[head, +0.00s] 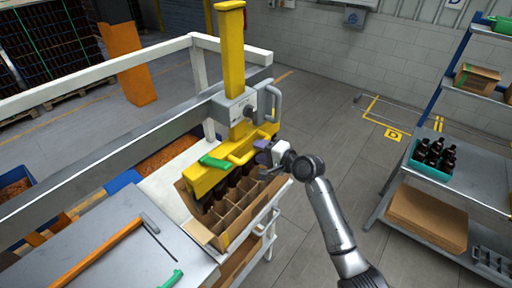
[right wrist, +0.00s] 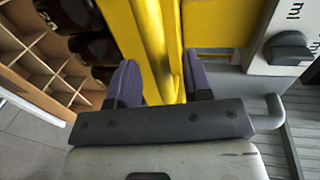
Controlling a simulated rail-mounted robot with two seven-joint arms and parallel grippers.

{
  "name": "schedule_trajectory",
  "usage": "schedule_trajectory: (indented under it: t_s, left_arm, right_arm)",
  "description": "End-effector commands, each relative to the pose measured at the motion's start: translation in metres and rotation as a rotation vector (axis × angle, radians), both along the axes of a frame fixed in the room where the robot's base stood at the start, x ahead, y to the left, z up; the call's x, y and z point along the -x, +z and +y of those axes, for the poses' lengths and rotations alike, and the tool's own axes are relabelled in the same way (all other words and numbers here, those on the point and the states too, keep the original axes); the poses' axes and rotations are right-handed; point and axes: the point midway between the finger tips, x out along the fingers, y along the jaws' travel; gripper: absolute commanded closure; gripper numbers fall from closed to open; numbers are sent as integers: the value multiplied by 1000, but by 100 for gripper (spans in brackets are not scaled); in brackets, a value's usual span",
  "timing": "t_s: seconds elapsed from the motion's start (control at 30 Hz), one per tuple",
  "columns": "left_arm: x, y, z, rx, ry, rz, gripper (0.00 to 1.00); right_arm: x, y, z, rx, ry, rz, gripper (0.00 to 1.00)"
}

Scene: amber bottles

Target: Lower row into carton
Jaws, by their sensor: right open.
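A yellow bottle lifting head (head: 207,181) hangs from a yellow column (head: 231,50) over an open cardboard carton (head: 203,236) with dividers. Dark amber bottles (head: 217,196) show in a row under the head; their lower parts are hidden by the carton. A green lever (head: 215,162) sits on top of the head. My right gripper (head: 265,153) is at the head's right end. In the right wrist view its purple fingers (right wrist: 160,85) stand open on either side of a yellow handle bar (right wrist: 157,40). The carton's empty cells (right wrist: 38,65) show beside it. My left gripper is not in view.
A shelf rack (head: 428,195) at right holds a teal crate (head: 428,172) of bottles and flat cardboard (head: 427,222). The floor between is clear.

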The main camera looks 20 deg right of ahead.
Motion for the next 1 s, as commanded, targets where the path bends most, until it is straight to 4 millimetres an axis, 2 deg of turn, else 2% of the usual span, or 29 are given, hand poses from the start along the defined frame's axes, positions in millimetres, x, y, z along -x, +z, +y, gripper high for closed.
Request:
schedule_trajectory:
  t_s: [0.23, 0.63, 1.0]
  left_arm:
    - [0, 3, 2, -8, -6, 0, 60]
    - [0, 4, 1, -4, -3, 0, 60]
    - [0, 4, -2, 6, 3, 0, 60]
  right_arm:
    - [-16, -3, 9, -1, -1, 0, 54]
    - [-19, -5, 11, 1, -1, -1, 54]
    - [-19, -5, 11, 1, -1, -1, 89]
